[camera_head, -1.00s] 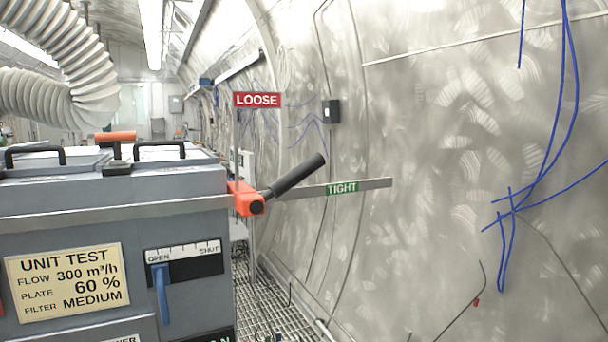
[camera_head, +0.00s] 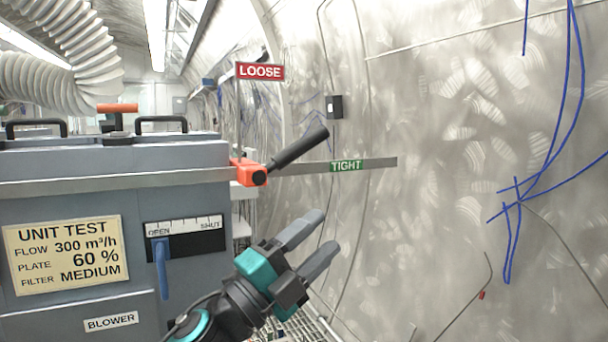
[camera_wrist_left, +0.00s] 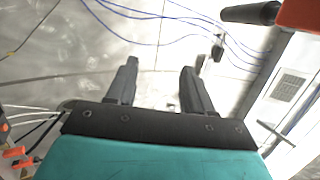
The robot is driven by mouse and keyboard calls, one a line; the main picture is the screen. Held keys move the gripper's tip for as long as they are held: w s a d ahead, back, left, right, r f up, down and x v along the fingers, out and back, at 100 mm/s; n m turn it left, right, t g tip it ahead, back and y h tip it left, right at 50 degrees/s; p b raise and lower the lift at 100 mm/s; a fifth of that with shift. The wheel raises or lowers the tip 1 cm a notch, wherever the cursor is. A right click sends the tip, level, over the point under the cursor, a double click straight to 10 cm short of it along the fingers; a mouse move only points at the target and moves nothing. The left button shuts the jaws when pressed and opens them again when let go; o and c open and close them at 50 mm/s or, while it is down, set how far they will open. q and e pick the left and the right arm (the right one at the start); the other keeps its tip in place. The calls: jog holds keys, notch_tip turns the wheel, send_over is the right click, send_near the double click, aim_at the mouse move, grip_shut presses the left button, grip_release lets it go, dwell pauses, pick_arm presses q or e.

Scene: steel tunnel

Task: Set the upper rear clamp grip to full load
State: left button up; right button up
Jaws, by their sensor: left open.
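The orange clamp (camera_head: 247,172) sits on the metal bar at the right corner of the grey unit. Its black grip (camera_head: 300,148) slants up and to the right, between the red LOOSE sign (camera_head: 260,72) and the green TIGHT label (camera_head: 346,166). My left gripper (camera_head: 318,232) is open and empty, below and to the right of the grip, apart from it. In the left wrist view the two fingers (camera_wrist_left: 158,78) are spread, and the end of the black grip (camera_wrist_left: 250,13) shows at the top right. My right gripper is not in view.
The grey unit (camera_head: 75,310) carries a cream UNIT TEST plate (camera_head: 66,254) and a blue lever (camera_head: 161,268) near OPEN. An orange T-handle (camera_head: 117,108) stands on top. A ribbed hose (camera_head: 70,50) hangs at upper left. The curved steel wall (camera_head: 440,200) with blue cables bounds the right.

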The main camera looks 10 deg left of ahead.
pick_arm(q)
jog(key=s+d+r+m+g+h, duration=0.3)
jog(key=r+m+g+h, duration=0.2)
jog(key=r+m+g, duration=0.65)
jog(key=m+t+y+b, duration=0.1)
jog(key=m+t+y, duration=0.3)
jog(key=m+y, duration=0.7)
send_near(304, 144)
jog(key=shift+n+y, duration=0.4)
jog(key=shift+n, duration=0.35)
jog(key=x, duration=0.3)
jog(key=p+x, duration=0.1)
jog(key=x, duration=0.6)
jog(key=shift+w+d+r, duration=0.1)
jog(key=shift+w+r, duration=0.1)
jog(key=shift+w, duration=0.35)
jog(key=shift+c, duration=0.4)
grip_shut()
